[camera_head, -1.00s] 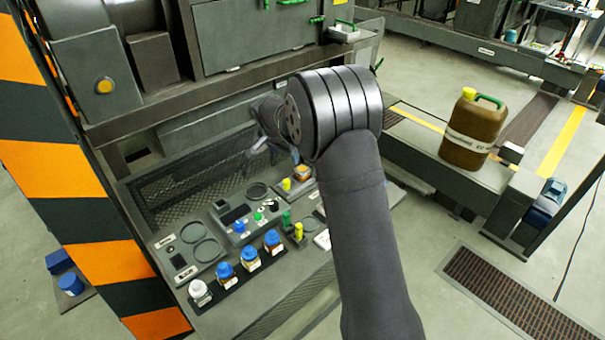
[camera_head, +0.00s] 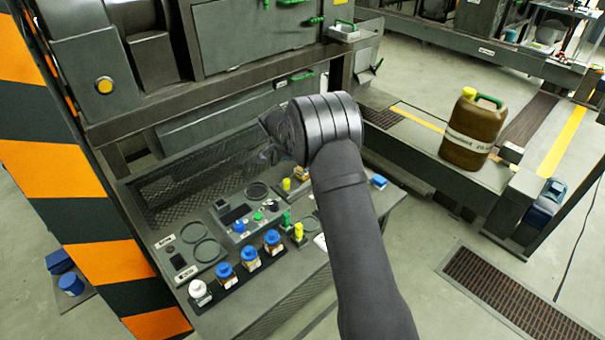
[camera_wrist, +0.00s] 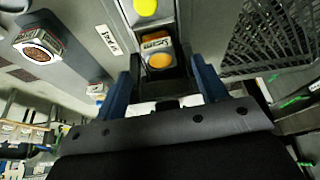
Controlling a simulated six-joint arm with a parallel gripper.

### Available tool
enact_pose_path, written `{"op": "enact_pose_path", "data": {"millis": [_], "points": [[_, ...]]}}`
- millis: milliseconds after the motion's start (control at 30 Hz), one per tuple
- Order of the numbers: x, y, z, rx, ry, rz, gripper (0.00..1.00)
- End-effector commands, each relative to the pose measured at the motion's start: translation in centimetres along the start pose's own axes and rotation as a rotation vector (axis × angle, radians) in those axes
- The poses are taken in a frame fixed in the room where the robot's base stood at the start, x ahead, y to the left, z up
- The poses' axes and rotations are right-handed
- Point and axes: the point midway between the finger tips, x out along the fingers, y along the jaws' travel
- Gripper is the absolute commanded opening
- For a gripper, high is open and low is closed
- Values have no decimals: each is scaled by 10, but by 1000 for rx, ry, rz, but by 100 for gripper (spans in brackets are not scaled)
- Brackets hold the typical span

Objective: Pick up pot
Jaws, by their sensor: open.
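I cannot tell for sure which container is the pot. A small orange-topped container (camera_wrist: 158,55) with a white label sits in a dark holder, just beyond my fingertips in the wrist view. It shows as a small orange spot (camera_head: 302,172) beside my arm in the head view. My gripper (camera_wrist: 164,88) is open, with one blue finger on each side and the container ahead of the gap; I see no grip on it. In the head view the gripper (camera_head: 269,154) is small and dark above the bench, partly hidden by my wrist.
Several blue-lidded jars (camera_head: 248,259) and a white-lidded jar (camera_head: 200,292) stand in a row at the bench front. Yellow (camera_head: 299,231) and green (camera_head: 287,218) pieces stand nearby. Mesh (camera_wrist: 270,40) borders the bench. A brown canister (camera_head: 473,124) stands far right.

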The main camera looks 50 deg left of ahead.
Motion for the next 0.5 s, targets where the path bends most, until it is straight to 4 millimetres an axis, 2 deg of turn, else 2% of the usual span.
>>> {"op": "enact_pose_path", "data": {"millis": [233,500], "points": [[14,1,1,0,0,0,65],[53,2,3,0,0,1,65]]}}
